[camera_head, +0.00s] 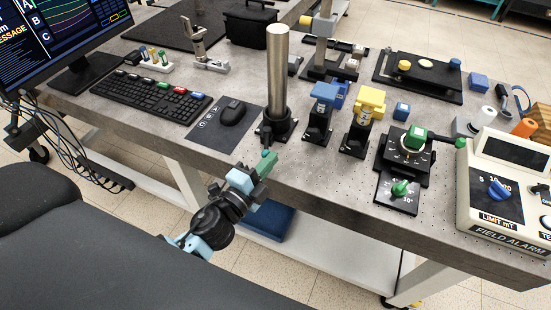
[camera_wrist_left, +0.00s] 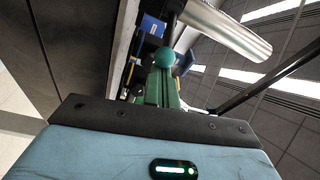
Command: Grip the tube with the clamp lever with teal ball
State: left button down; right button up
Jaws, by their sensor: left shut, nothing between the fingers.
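The shiny metal tube (camera_head: 277,75) stands upright in a black clamp base (camera_head: 285,128) near the table's front edge. A short dark lever on the base's front ends in a teal ball (camera_head: 266,154). In the left wrist view the tube (camera_wrist_left: 232,32) slants at the upper right and the teal ball (camera_wrist_left: 164,57) sits just beyond my fingertips. My left gripper (camera_head: 266,164), with green fingers, is shut and empty, right at the ball. I cannot tell whether the fingertips touch it. The fingers (camera_wrist_left: 161,88) partly cover the view behind the ball. My right gripper is not in view.
A keyboard (camera_head: 150,95) and a mouse on a dark mat (camera_head: 205,135) lie left of the tube. Blue (camera_head: 322,105) and yellow (camera_head: 366,110) blocks on black stands are to its right, then a green-knobbed stage and a field alarm box (camera_head: 505,190). A dark chair (camera_head: 100,250) fills the lower left.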

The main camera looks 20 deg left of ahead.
pick_arm(q)
jog(key=a+m+g+h, duration=0.1)
jog(key=m+h, duration=0.1)
jog(key=a+m+g+h, duration=0.2)
jog(key=h, duration=0.1)
jog(key=a+m+g+h, duration=0.1)
jog(key=a+h, duration=0.1)
jog(key=h, duration=0.1)
jog(key=shift+s+a+f+m, duration=0.1)
jog(key=shift+s+a+m, duration=0.15)
jog(key=shift+s+m, duration=0.15)
jog(key=shift+a+m+g+h+b, duration=0.3)
jog(key=shift+a+m+g+h, duration=0.1)
jog(key=shift+g+h, duration=0.15)
jog(key=shift+w+a, duration=0.15)
jog(key=shift+a, duration=0.5)
jog(key=shift+w+a+b, duration=0.3)
jog(key=shift+a, duration=0.4)
jog(key=shift+w+a, duration=0.2)
jog(key=shift+a, duration=0.2)
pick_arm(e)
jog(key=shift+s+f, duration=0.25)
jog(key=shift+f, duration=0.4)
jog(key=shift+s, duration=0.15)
pick_arm(q)
jog(key=shift+a, duration=0.1)
